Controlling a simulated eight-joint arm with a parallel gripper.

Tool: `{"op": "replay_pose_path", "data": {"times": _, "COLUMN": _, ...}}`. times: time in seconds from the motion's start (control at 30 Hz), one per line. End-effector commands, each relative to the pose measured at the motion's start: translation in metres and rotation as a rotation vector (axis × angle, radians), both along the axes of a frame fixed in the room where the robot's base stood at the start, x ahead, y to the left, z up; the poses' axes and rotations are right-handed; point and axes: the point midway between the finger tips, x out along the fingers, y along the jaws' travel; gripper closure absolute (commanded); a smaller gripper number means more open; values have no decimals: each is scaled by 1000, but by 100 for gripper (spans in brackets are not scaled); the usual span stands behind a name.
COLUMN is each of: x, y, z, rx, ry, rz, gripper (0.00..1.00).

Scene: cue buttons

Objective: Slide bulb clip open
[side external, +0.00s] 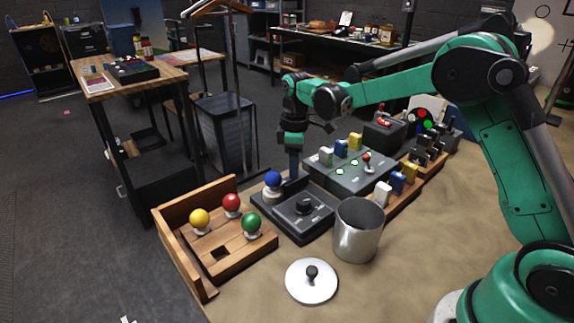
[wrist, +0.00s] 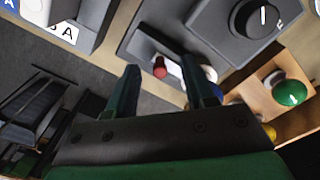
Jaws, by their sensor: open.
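A dark device (side external: 318,222) with a round black dial (side external: 304,205) sits on the table. A blue bulb (side external: 272,179) stands upright at its left end. In the wrist view a small red knob (wrist: 160,69) shows at a light slot on the device, and I take it for the clip's slider. My gripper (side external: 293,173) is low over the back of the device, just right of the blue bulb. In the wrist view my gripper (wrist: 162,88) is open, with the red knob showing between the fingers. The right finger hides much of the bulb. I cannot tell whether a finger touches the knob.
A wooden tray (side external: 247,262) with yellow, red and green bulbs stands at the left. A metal pot (side external: 358,232) and its lid (side external: 311,282) are in front. A grey box (side external: 352,178) with coloured switches stands behind at the right. Bare table lies at the front right.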

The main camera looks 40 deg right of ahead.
Motion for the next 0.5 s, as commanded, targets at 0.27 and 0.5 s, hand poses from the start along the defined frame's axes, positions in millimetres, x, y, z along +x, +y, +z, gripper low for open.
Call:
{"op": "replay_pose_path", "data": {"times": 0.27, "x": 0, "y": 0, "z": -4, "rx": 0, "ry": 0, "rz": -1, "gripper": 52}}
{"op": "replay_pose_path", "data": {"times": 0.5, "x": 0, "y": 0, "z": -3, "rx": 0, "ry": 0, "rz": -1, "gripper": 100}}
